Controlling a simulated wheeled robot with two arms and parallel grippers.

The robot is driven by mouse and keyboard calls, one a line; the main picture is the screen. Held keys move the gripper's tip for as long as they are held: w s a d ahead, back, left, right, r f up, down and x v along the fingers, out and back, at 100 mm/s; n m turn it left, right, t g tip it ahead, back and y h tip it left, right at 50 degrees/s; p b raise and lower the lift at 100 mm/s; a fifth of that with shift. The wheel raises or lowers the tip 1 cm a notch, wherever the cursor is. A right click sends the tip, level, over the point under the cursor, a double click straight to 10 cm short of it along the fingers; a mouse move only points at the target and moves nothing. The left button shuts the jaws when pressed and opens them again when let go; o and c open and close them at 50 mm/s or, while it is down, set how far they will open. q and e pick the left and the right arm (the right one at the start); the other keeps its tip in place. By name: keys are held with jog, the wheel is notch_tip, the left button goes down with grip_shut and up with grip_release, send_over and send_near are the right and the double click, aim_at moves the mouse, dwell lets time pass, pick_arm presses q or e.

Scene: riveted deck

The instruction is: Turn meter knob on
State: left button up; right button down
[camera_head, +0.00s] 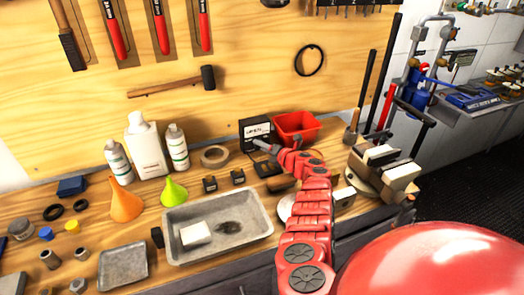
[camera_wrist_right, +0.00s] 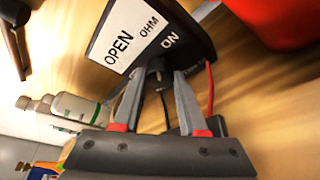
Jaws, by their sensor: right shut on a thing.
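The meter (camera_head: 256,127) is a dark box with a white label, standing at the back of the workbench. In the right wrist view the meter (camera_wrist_right: 112,32) shows the words OPEN, OHM and ON. My right gripper (camera_head: 262,145) reaches its front from the right. In the wrist view my right gripper (camera_wrist_right: 161,78) has its two grey fingers on either side of the small dark meter knob (camera_wrist_right: 155,66), shut on it. The fingers hide part of the knob, so its exact setting is unclear. My left gripper is not in view.
A red bin (camera_head: 297,127) stands right beside the meter. A tape roll (camera_head: 214,156), white bottles (camera_head: 146,148) and a metal tray (camera_head: 262,222) lie to the left. A vise (camera_head: 385,172) stands at right. Red and black leads hang below the meter.

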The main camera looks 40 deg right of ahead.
dwell(0.3)
jog(key=shift+c, duration=2.2)
grip_release()
